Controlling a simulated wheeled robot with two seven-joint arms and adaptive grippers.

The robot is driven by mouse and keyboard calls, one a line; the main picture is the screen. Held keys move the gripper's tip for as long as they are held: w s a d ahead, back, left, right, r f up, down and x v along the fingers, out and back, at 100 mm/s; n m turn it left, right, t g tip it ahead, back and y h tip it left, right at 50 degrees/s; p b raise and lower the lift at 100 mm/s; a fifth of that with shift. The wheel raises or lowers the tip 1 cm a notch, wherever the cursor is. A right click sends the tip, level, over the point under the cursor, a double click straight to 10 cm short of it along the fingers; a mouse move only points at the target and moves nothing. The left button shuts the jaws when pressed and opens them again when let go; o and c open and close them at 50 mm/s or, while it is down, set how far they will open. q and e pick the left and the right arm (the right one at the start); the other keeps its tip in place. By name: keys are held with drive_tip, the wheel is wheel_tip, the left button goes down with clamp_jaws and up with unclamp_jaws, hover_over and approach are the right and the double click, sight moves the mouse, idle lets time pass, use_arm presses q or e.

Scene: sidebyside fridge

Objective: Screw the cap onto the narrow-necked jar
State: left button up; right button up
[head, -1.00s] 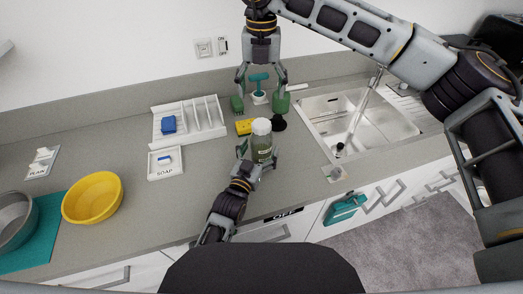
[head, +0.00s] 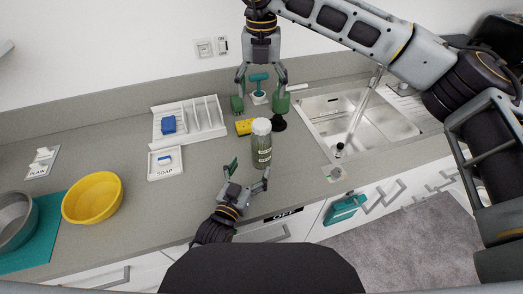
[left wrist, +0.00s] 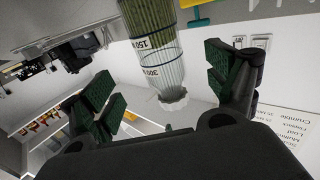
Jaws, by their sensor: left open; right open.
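The narrow-necked jar (head: 262,152) stands upright on the counter, greenish and see-through, with a white cap (head: 261,126) on top. I cannot tell how tightly the cap sits. My left gripper (head: 250,172) is open and empty, just in front of the jar and apart from it. In the left wrist view the jar (left wrist: 151,40) shows upside down between the spread fingers of my left gripper (left wrist: 168,85), with measure marks on its side and the white cap (left wrist: 173,100) below. My right gripper (head: 259,103) is open, behind and above the jar.
A yellow sponge (head: 244,127) and a black round thing (head: 279,123) lie close behind the jar. A teal-handled tool (head: 258,84) stands between the right fingers. The sink (head: 345,118) is right; the soap dish (head: 165,173) and yellow bowl (head: 93,198) are left.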

use_arm(q)
drive_tip(key=shift+v, duration=1.05)
drive_tip(key=shift+s, duration=0.1)
